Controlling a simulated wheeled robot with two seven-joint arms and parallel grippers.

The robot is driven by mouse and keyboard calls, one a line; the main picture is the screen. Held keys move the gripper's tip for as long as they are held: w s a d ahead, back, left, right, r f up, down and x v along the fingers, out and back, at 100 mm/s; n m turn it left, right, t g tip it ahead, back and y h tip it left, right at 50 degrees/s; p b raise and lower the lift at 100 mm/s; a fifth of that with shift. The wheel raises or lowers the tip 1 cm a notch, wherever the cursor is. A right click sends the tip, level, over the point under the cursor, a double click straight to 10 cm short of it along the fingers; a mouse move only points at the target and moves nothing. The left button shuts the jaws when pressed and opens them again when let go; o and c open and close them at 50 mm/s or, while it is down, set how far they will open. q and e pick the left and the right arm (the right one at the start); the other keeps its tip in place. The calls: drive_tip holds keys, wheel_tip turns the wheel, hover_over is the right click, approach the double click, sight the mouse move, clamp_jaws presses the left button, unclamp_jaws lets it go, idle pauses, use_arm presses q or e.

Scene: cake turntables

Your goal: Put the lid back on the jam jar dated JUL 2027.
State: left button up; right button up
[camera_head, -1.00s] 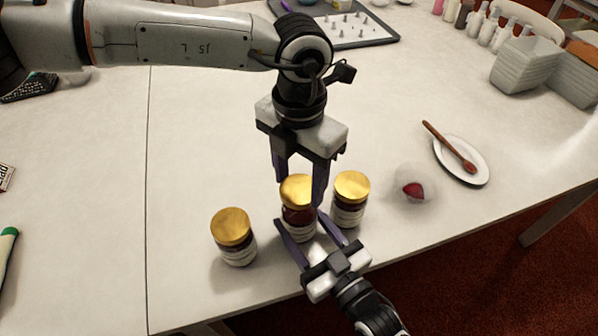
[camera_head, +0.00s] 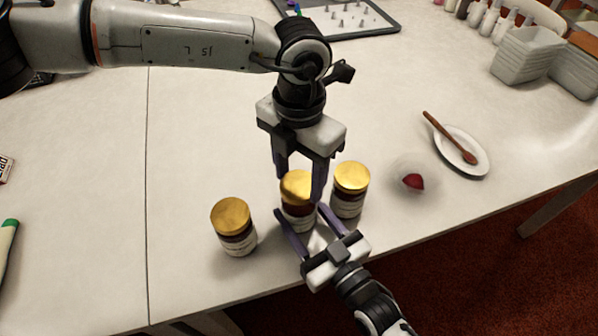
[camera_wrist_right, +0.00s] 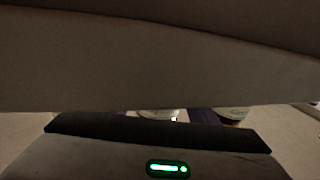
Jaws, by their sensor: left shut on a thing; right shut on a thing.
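Three jam jars with gold lids stand near the table's front edge. The middle jar (camera_head: 299,217) is dark red with a pale label and a gold lid (camera_head: 296,187) at its top. My left gripper (camera_head: 299,182) comes from above and is shut on this lid. My right gripper (camera_head: 303,212) comes from the front and is shut on the jar's body. The left jar (camera_head: 234,228) and right jar (camera_head: 349,190) stand apart from it, lids on. The label dates are too small to read. Whether the middle lid is fully seated I cannot tell.
A white plate (camera_head: 480,160) with a wooden spoon (camera_head: 448,135) lies to the right. A small clear dish with a red blob (camera_head: 413,181) is nearer the jars. Grey tubs (camera_head: 527,55) and a tray (camera_head: 385,28) stand at the back.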

use_arm(q)
drive_tip(key=shift+f, duration=0.55)
drive_tip(key=m, duration=1.9)
drive_tip(key=shift+m, duration=0.4)
drive_tip(key=m, duration=1.2)
drive_tip(key=o, duration=1)
